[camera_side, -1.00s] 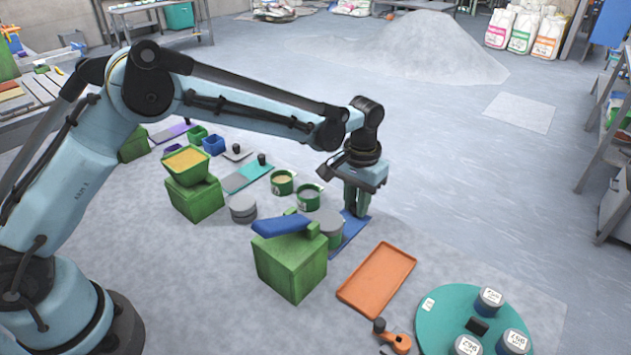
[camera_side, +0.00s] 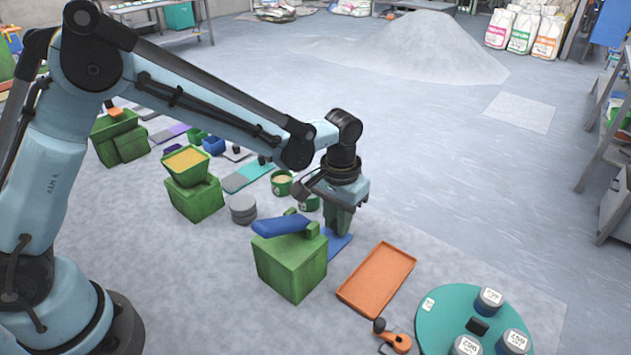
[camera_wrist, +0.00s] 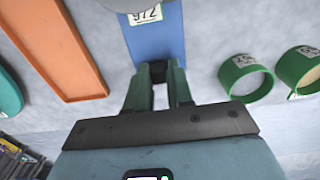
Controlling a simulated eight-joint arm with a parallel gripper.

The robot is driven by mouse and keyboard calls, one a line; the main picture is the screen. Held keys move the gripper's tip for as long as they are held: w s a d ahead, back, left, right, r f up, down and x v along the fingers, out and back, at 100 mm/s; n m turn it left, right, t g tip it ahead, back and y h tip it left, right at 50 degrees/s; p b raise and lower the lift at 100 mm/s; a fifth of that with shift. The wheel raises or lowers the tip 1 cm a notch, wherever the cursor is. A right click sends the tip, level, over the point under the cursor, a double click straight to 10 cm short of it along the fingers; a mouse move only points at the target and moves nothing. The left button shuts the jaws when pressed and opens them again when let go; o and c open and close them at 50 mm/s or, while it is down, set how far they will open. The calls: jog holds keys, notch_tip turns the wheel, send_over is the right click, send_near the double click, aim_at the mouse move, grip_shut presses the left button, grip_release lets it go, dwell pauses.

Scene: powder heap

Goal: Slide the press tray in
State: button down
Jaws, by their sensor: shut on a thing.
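The blue press tray (camera_side: 337,244) lies low beside the green press (camera_side: 290,270), which has a blue lever (camera_side: 282,225) on top. The tray also shows in the wrist view (camera_wrist: 157,42). A grey can with a label reading 972 (camera_wrist: 146,14) stands at its far end, cut by the top edge. My gripper (camera_side: 338,232) is down at the tray's outer end. In the wrist view its green fingers (camera_wrist: 159,74) are shut on the tray's end. The grip itself is partly hidden by the fingers. In the side view the can is hidden.
An orange tray (camera_side: 377,280) lies right of the press, and a teal turntable (camera_side: 440,325) holds grey cans. Green round pots (camera_side: 282,183) stand behind my gripper.

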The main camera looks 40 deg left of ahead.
jog(key=shift+s, duration=1.9)
jog(key=c, duration=1.1)
grip_release()
jog(key=shift+r, duration=0.15)
notch_tip(320, 180, up, 7)
jog(key=shift+r, duration=0.15)
jog(key=shift+a, duration=0.1)
jog(key=s+a+r+t, duration=0.1)
jog(key=s+a+t, duration=0.1)
jog(key=s+a, duration=0.1)
jog(key=s+a+r+t, duration=0.2)
jog(key=s+a, duration=0.2)
jog(key=a, duration=0.2)
jog(key=s+a+r+t, duration=0.2)
jog(key=s+a+t, duration=0.1)
jog(key=a, duration=0.1)
jog(key=shift+s+a, duration=0.15)
jog(key=shift+s, duration=0.05)
